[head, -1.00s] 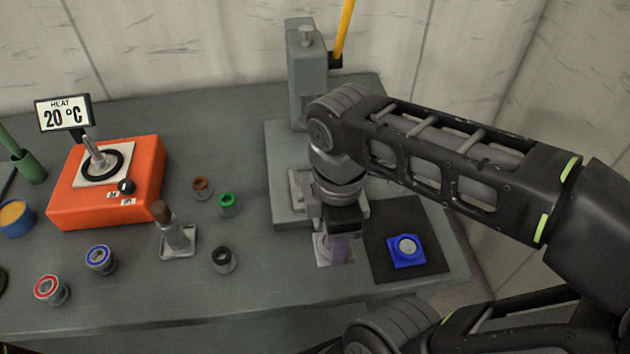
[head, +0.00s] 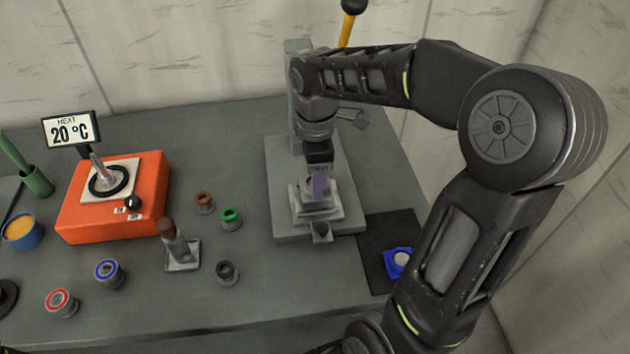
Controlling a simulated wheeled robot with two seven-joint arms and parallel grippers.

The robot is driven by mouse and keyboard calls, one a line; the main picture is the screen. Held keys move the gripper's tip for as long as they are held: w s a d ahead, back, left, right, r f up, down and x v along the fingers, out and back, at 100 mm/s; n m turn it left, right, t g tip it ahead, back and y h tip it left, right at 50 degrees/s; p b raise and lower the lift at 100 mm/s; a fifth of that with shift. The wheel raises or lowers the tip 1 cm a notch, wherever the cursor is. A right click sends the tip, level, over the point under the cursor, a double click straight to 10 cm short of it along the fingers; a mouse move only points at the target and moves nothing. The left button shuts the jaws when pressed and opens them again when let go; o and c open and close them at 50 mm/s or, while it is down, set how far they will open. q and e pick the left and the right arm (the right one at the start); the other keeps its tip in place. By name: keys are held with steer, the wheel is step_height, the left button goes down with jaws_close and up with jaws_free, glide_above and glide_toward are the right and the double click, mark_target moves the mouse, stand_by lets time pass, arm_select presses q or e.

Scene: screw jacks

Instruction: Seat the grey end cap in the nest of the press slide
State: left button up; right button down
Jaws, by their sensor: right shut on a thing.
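My right gripper (head: 319,185) reaches down over the press base (head: 352,218) and is shut on the grey end cap (head: 303,190). The cap is at the nest of the press slide (head: 318,214), near the front of the base. The fingers hide much of the cap, and I cannot tell whether it rests in the nest or sits slightly above it. The slide's small front tab (head: 322,233) sticks out toward me. My left gripper is not in view.
A blue part (head: 397,262) lies on a black mat (head: 374,232), partly behind my right arm. An orange heater (head: 150,183), a brown-topped post on a plate (head: 178,246) and several small ringed parts stand to the left.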

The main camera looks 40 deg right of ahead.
steer(key=shift+w+d+r, duration=0.1)
steer(key=shift+w+d, duration=0.1)
steer(key=shift+w, duration=0.15)
steer(key=shift+f+p, duration=0.55)
steer(key=shift+f, duration=1.3)
steer(key=shift+f, duration=0.25)
steer(key=c, duration=0.7)
jaws_free()
steer(key=shift+r, duration=0.1)
